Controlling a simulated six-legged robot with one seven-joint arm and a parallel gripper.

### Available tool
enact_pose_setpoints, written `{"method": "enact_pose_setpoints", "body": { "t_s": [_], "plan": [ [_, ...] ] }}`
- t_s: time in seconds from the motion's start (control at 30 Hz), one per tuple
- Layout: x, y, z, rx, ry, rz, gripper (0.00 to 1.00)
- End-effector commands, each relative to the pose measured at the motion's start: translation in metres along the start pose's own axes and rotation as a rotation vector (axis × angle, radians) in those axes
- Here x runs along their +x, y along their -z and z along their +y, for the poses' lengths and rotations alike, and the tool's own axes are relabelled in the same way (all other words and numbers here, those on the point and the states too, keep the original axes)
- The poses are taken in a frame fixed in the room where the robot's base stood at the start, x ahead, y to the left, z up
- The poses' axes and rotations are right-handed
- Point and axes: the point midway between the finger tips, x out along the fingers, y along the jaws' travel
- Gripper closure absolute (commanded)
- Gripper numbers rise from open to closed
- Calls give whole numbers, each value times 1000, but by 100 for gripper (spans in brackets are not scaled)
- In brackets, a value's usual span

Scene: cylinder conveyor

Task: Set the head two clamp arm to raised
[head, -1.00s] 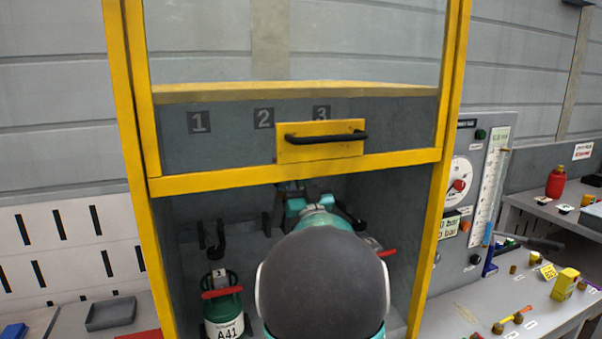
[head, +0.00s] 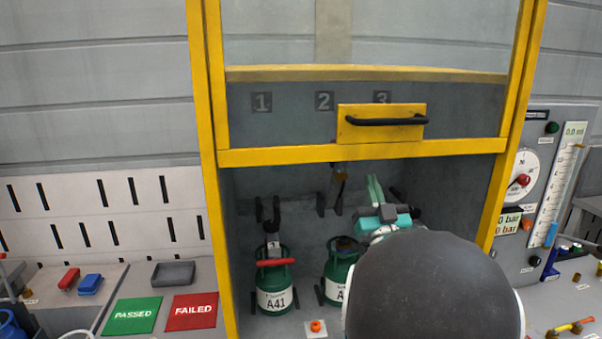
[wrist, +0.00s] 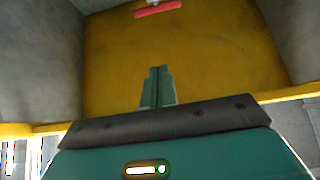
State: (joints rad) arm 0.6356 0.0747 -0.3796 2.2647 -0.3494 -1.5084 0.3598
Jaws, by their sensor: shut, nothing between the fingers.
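My gripper (head: 375,188) is inside the cabinet opening, below label 3 and right of head two, with its teal fingers pointing up. Its fingers (wrist: 157,88) are together and empty in the wrist view. Head two, under label 2 (head: 324,101), shows a narrow brownish part (head: 340,180) with dark prongs beside it. A green cylinder (head: 336,262) stands below, partly hidden by my arm. I cannot make out head two's clamp arm in the head view. The wrist view shows a red bar (wrist: 157,8) against a yellow surface; I cannot tell which head it belongs to.
Cylinder A41 (head: 273,285) stands under head one, with a red bar (head: 275,262) across its top. The yellow-framed door with a black handle (head: 385,121) hangs above the opening. A gauge panel (head: 540,195) is right. PASSED (head: 131,315) and FAILED (head: 191,311) mats lie left.

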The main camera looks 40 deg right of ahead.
Motion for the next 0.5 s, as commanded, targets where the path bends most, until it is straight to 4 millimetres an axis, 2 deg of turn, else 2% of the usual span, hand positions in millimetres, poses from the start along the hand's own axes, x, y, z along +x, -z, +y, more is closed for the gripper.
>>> {"method": "enact_pose_setpoints", "body": {
  "t_s": [0.27,0.37,0.5],
  "plan": [
    [0,0,-3,4,-4,-15,100],
    [5,-4,-16,19,-15,-70,100],
    [11,-18,-52,53,-32,-229,100]
  ]
}}
